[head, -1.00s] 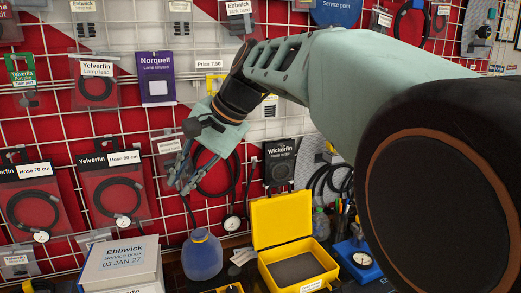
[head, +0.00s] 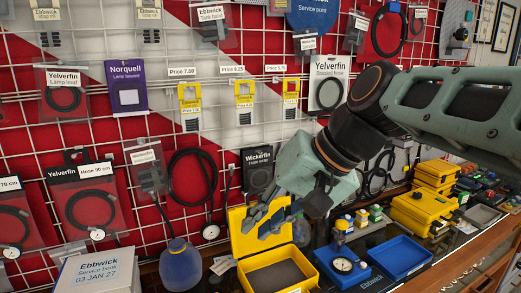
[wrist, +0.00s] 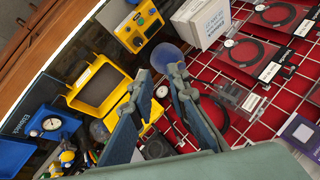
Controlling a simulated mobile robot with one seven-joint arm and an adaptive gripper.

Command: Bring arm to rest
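My gripper (head: 256,230) is at the end of my arm, which reaches in from the right in the head view. It hangs tilted down and left in front of the wire rack, overlapping the raised lid of an open yellow case (head: 240,246) in the picture. In the wrist view my gripper (wrist: 160,76) shows two fingers apart with a gap and nothing between them. It looks open and empty. The case also shows in the wrist view (wrist: 72,98).
A white wire rack (head: 225,150) with packaged hoses stands behind. A blue round bottle (head: 180,265) and an Ebbwick box (head: 97,272) stand left of the case. A blue tray (head: 400,258), a gauge (head: 342,264) and yellow boxes (head: 425,210) crowd the bench at right.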

